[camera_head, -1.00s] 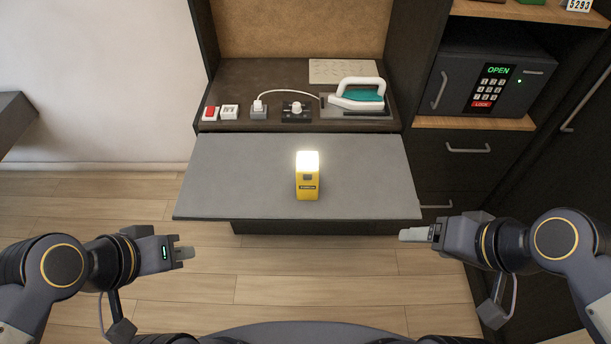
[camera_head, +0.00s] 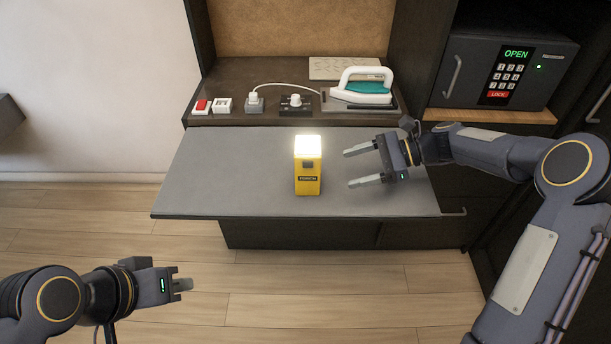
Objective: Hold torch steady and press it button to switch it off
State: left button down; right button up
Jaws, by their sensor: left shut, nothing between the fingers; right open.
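The yellow torch (camera_head: 308,178) stands upright near the middle of the grey pull-out board, and its top glows bright white. A dark grey button (camera_head: 308,164) shows on its front face, above a dark label. My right gripper (camera_head: 352,168) is open and empty over the right part of the board. Its fingers point left at the torch, with a gap between them and it. My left gripper (camera_head: 188,285) is shut and empty, low at the left, over the floor in front of the board and away from the torch.
The grey board (camera_head: 220,180) is bare around the torch. Behind it, on a dark counter, are an iron (camera_head: 362,88), a plug (camera_head: 254,103), a knob unit (camera_head: 296,103) and switches (camera_head: 202,106). A safe (camera_head: 505,70) reading OPEN stands at the right.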

aim_at(312, 178)
jog(key=f, duration=0.1)
jog(key=w+f+m, duration=0.1)
jog(key=w+f+y, duration=0.1)
jog(key=shift+a+f+b, duration=0.15)
jog(key=shift+a+b, duration=0.2)
jog(key=shift+w+a+f+m, duration=0.15)
jog(key=shift+a+f+m, duration=0.15)
jog(key=shift+a+f, duration=0.05)
jog(key=b+x, duration=0.2)
jog(key=x, duration=0.5)
jog(key=shift+a+b, duration=0.3)
jog(key=shift+b, duration=0.1)
jog(key=shift+x, duration=0.9)
jog(key=shift+c, duration=0.3)
jog(key=c, duration=0.5)
jog(key=shift+c, duration=0.2)
